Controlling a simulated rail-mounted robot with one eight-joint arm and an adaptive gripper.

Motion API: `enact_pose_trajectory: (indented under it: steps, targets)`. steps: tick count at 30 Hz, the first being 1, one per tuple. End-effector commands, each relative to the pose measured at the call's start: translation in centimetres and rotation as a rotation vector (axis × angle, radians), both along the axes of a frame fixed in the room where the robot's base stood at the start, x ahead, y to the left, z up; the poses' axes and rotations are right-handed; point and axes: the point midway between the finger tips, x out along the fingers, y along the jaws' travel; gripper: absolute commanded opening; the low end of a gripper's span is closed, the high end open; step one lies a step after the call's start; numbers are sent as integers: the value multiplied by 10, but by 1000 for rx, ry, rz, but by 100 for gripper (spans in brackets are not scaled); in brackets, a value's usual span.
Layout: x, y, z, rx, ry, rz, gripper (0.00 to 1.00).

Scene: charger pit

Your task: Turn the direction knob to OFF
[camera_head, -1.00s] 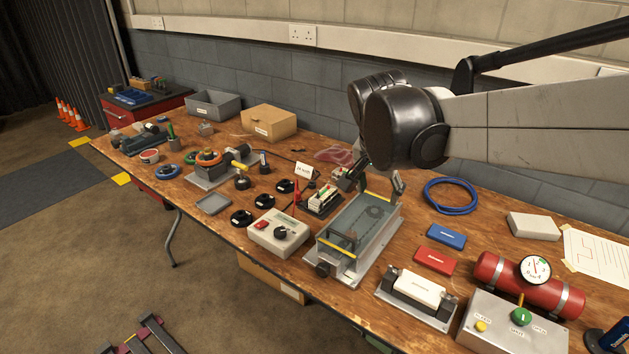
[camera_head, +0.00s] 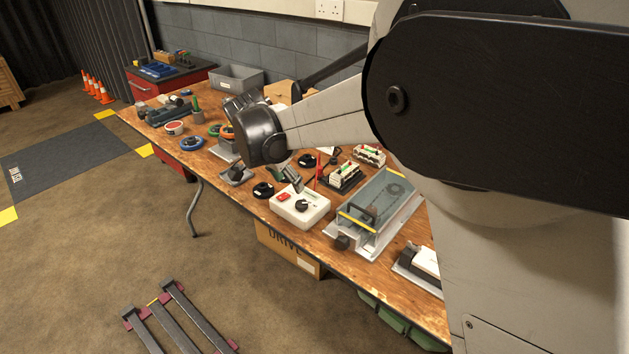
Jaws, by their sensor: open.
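The direction knob (camera_head: 302,205) is a black knob on top of a pale control box (camera_head: 311,216) near the front edge of the workbench. A red button (camera_head: 284,197) sits to its left on the same box. The marking that the knob points at is too small to read. My gripper (camera_head: 295,184) is open and empty, its fingers angled down just behind and above the box. It appears apart from the knob, though the exact gap cannot be told.
A clear-covered metal tray unit (camera_head: 376,205) stands right of the box. A thin red upright piece (camera_head: 317,172) stands close behind the box. Black round pieces (camera_head: 263,190) lie to the left. My arm hides much of the bench's right side.

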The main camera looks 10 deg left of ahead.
Motion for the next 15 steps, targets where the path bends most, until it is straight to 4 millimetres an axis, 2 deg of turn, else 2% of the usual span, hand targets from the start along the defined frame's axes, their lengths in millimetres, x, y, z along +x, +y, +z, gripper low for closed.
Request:
enact_pose_trajectory:
  steps: [9,15]
  targets:
    - [21,-11,-57,0,0,-1,48]
    - [32,-16,-86,1,-1,2,48]
